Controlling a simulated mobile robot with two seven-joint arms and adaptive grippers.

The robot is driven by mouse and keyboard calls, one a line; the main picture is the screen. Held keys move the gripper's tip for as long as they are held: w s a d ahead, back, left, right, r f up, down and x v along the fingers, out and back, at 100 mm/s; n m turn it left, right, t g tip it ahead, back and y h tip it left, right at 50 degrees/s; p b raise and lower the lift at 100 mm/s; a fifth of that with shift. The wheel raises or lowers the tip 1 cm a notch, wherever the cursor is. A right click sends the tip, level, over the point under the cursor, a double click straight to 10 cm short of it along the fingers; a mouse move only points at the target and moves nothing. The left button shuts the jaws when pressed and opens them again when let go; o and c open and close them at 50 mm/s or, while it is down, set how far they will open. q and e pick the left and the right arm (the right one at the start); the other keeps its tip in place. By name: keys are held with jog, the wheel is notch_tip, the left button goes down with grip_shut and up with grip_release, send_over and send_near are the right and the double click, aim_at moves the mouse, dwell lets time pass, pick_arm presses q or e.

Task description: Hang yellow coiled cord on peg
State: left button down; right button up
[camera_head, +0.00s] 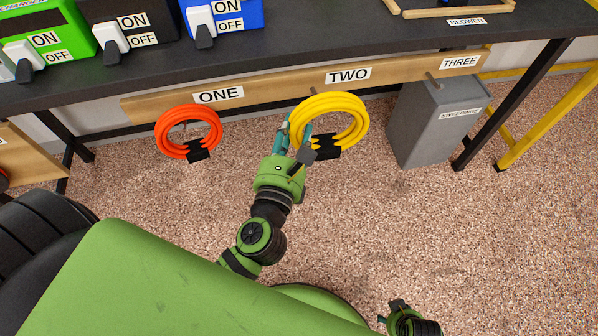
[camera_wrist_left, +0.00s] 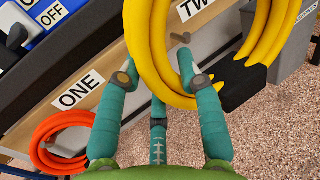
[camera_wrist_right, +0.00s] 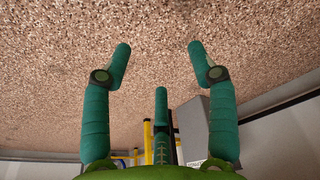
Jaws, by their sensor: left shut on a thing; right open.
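The yellow coiled cord (camera_head: 361,116) is a ring with a black strap (camera_head: 327,151) at its lower side. My left gripper (camera_head: 297,130) is shut on the left side of the coil, and holds it in front of the board under label TWO. In the left wrist view, the yellow cord (camera_wrist_left: 148,50) passes between the fingers. A small peg (camera_wrist_left: 181,38) below TWO shows through the loop's opening; I cannot tell whether the loop is around it. My right gripper (camera_wrist_right: 158,50) is open and empty, low over the speckled floor.
An orange coiled cord (camera_head: 161,127) hangs under label ONE on the wooden board (camera_head: 270,98). A bare peg (camera_head: 432,79) is under THREE. A grey bin (camera_head: 418,130) stands at right below the board. The dark workbench (camera_head: 330,40) overhangs above.

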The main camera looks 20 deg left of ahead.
pick_arm(q)
notch_tip(320, 180, down, 6)
jog(key=f+b, duration=0.1)
jog(key=b, duration=0.3)
jog(key=w+a+f+b, duration=0.1)
jog(key=w+a+f, duration=0.1)
jog(key=w+a, duration=0.4)
jog(key=shift+w+f+y+b, duration=0.3)
jog(key=shift+w+f+b, duration=0.1)
jog(key=shift+w, duration=2.05)
pick_arm(e)
jog(key=shift+w+a+r+t, duration=0.15)
jog(key=shift+w+r, duration=0.35)
jog(key=shift+w, duration=0.3)
jog(key=shift+w+a+r+t, duration=0.15)
jog(key=shift+w+r, duration=0.35)
jog(key=shift+w, duration=0.25)
